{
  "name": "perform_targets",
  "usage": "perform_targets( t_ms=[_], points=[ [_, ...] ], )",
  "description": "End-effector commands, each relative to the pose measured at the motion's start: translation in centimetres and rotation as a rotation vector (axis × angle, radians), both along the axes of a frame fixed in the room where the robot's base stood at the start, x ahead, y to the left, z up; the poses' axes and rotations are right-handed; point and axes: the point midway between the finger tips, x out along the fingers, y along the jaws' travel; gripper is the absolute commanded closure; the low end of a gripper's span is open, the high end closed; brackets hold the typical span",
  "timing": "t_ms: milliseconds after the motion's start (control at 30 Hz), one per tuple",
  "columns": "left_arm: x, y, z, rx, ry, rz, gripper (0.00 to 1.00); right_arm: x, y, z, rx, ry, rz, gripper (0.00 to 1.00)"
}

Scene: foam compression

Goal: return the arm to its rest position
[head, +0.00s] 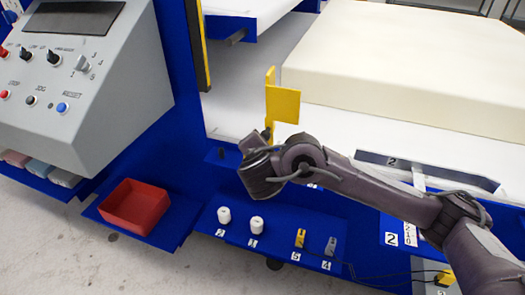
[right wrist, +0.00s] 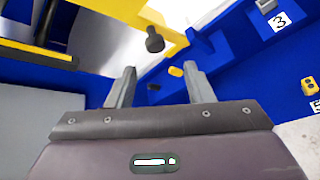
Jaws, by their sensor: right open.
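My right arm (head: 380,190) reaches in from the right in the head view, in front of the blue machine frame. Its wrist is bent just below a yellow bracket (head: 283,105). In the head view the fingers of my right gripper are mostly hidden behind the wrist. In the right wrist view the gripper (right wrist: 161,88) is open, with its two grey fingers apart and nothing between them. A dark knob (right wrist: 154,40) on a yellow part stands beyond the fingertips, apart from them. My left gripper is not in view.
A large cream foam block (head: 420,60) lies on the white bed at the back. A grey control box (head: 80,80) stands at the left, above a red tray (head: 135,205). Two white spools (head: 224,215) and small yellow and grey parts (head: 300,238) sit on a blue shelf below the arm.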

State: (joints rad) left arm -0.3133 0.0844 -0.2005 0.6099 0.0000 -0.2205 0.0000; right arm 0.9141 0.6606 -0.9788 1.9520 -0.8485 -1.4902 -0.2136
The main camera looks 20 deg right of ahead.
Motion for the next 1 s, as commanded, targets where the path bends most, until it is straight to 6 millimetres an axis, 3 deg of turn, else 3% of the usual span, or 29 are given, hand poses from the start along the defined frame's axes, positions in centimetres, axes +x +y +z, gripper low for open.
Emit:
perform_targets(
  t_ms=[200, 467, 567, 733, 867, 1000],
  points=[
    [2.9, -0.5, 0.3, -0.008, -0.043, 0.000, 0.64, 0.0, 0.0, 0.0, 0.000, 0.000, 0.000, 0.53],
    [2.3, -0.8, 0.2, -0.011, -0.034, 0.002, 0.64, -0.9, 1.1, -1.0, 0.057, 0.016, 0.002, 0.53],
    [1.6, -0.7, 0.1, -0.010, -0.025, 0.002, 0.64, -2.8, 3.1, -2.8, 0.187, 0.051, -0.010, 0.53],
    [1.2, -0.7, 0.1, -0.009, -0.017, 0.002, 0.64, -7.6, 6.3, -6.0, 0.537, 0.146, -0.123, 0.53],
    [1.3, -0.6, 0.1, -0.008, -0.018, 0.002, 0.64, -11.0, 6.6, -8.0, 0.801, 0.220, -0.285, 0.53],
    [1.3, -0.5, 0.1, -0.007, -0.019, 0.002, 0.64, -14.7, 5.2, -10.2, 1.050, 0.286, -0.528, 0.53]
  ],
)
